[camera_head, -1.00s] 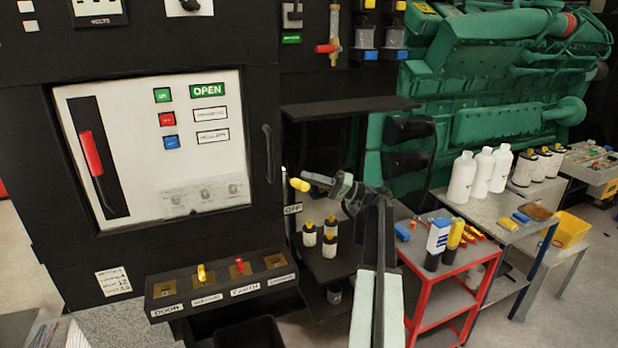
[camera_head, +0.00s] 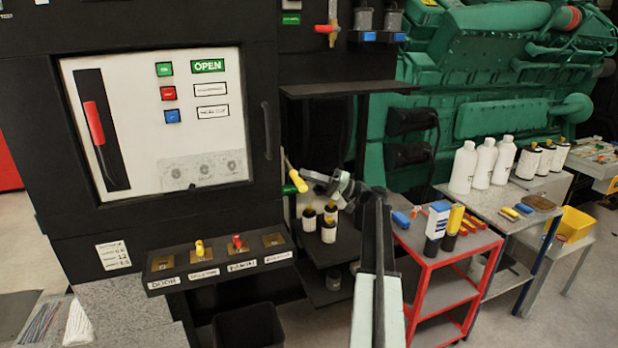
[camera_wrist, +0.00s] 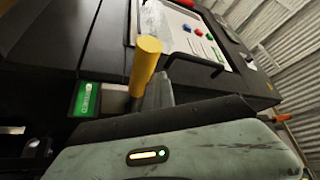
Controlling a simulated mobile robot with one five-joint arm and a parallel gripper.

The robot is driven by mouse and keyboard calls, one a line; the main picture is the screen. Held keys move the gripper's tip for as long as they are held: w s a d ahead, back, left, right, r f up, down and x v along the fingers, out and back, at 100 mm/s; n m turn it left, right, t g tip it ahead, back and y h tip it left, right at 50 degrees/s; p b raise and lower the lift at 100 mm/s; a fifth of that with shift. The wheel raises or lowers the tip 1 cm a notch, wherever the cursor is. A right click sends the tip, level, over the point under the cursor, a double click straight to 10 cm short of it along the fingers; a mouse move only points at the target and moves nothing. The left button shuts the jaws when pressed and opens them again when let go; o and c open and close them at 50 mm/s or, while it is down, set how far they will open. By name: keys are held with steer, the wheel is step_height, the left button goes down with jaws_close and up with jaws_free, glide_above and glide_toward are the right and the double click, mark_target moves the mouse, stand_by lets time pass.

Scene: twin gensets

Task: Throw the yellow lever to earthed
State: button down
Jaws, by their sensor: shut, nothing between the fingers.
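The yellow lever (camera_head: 291,172) is on the right side of the black cabinet, slanting down to the right. A green label (camera_head: 297,182) shows beside it. In the wrist view the lever's yellow grip (camera_wrist: 146,58) stands large in front of the cabinet, near the green label (camera_wrist: 87,100), whose lettering I cannot read surely. My gripper (camera_head: 312,177) is shut and empty, just right of the lever in the head view. I cannot tell whether it touches the lever.
A black-framed white panel (camera_head: 150,150) and a switch ledge (camera_head: 218,262) lie to the left. Small bottles (camera_head: 328,232) stand on a shelf below my gripper. A red cart (camera_head: 455,262) stands right of my arm.

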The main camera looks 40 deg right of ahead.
steer(key=shift+s+a+f, duration=0.2)
steer(key=shift+s+f, duration=0.05)
steer(key=shift+f, duration=0.45)
step_height(320, 180, up, 5)
steer(key=p, duration=0.4)
steer(key=s+d+f+b, duration=0.2)
steer(key=d+f+b, duration=0.3)
steer(key=d, duration=0.4)
steer(key=shift+s+d, duration=0.2)
steer(key=shift+s, duration=0.1)
